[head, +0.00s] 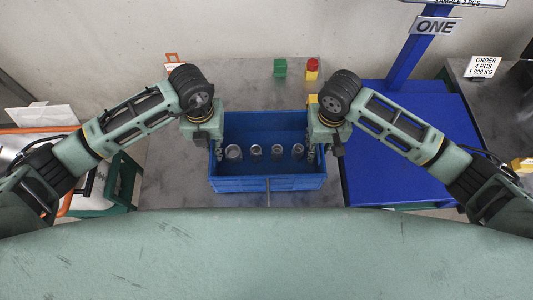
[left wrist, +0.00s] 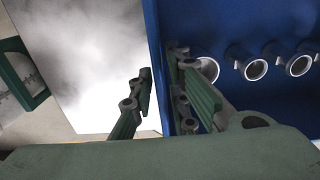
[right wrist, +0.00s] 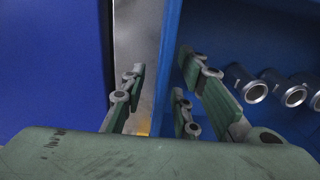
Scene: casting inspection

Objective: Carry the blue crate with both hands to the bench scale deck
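The blue crate (head: 267,184) stands on a grey table in the head view, with several metal castings (head: 256,150) inside. My left gripper (head: 217,150) is at its left wall; in the left wrist view (left wrist: 160,72) one finger is outside the wall and the others inside, not visibly clamped. My right gripper (head: 312,150) straddles the right wall the same way; in the right wrist view (right wrist: 160,65) a gap shows between outer finger and wall. The blue deck (head: 420,160) with a post and a "ONE" sign, seemingly the bench scale, lies right of the crate.
The grey table (head: 170,175) is bare left of the crate. A green block (head: 280,67) and a red-topped yellow button (head: 312,68) stand behind it. The scale post (head: 408,62) rises at the deck's back. An order card (head: 482,67) stands far right.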

